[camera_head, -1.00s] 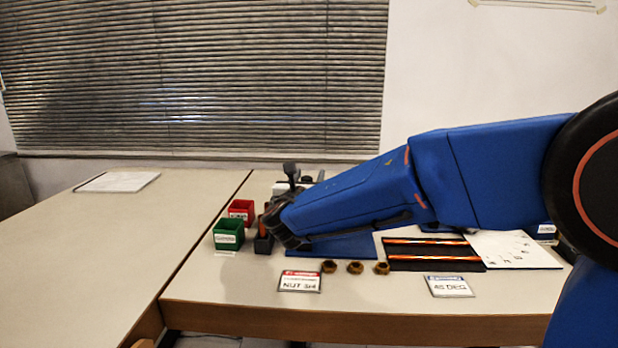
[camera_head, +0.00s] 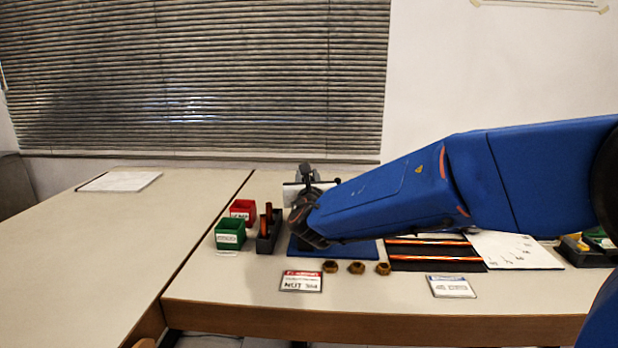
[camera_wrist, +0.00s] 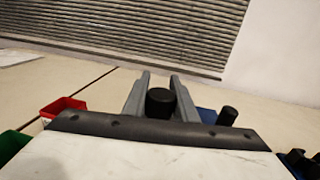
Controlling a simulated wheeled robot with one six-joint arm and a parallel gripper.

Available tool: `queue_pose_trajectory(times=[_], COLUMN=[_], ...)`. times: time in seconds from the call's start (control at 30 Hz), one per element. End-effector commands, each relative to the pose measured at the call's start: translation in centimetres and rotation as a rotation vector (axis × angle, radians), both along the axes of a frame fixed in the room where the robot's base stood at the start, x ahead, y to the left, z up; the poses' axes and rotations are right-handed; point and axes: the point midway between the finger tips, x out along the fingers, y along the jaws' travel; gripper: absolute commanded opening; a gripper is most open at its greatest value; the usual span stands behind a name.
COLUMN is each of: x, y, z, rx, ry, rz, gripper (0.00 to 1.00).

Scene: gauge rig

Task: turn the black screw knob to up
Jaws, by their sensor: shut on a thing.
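My gripper (camera_wrist: 160,80) shows in the wrist view with its two grey fingers on either side of a black round knob (camera_wrist: 160,102). It is shut on this knob. A second black cylinder (camera_wrist: 227,116) stands to the right, outside the fingers. In the head view my gripper (camera_head: 304,212) is over the blue base plate (camera_head: 352,252) of the rig. My blue arm and gripper hide the knob and most of the rig there. The direction the knob points cannot be made out.
Left of the rig stand a green bin (camera_head: 229,235), a red bin (camera_head: 242,208) and a dark holder (camera_head: 268,238). In front lie three brass nuts (camera_head: 356,267) and label cards (camera_head: 301,281). A black tray (camera_head: 430,264) lies right. The left table is mostly clear.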

Motion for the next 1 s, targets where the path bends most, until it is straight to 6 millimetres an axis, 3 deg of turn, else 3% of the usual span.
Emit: queue_pose_trajectory(times=[0.43, 0.47, 0.53, 0.83, 1.0], x=[-0.1, -0.1, -0.1, -0.1, -1.4], y=[0.1, 0.1, 0.1, 0.1, -0.1], z=[0.0, 0.0, 0.0, 0.0, 0.1], rx=[-0.001, -0.001, -0.001, -0.001, 0.000], ry=[0.001, 0.001, 0.001, 0.002, 0.000], rz=[0.031, 0.031, 0.031, 0.030, 0.031], gripper=[0.03, 0.30, 0.44, 0.44, 0.44])
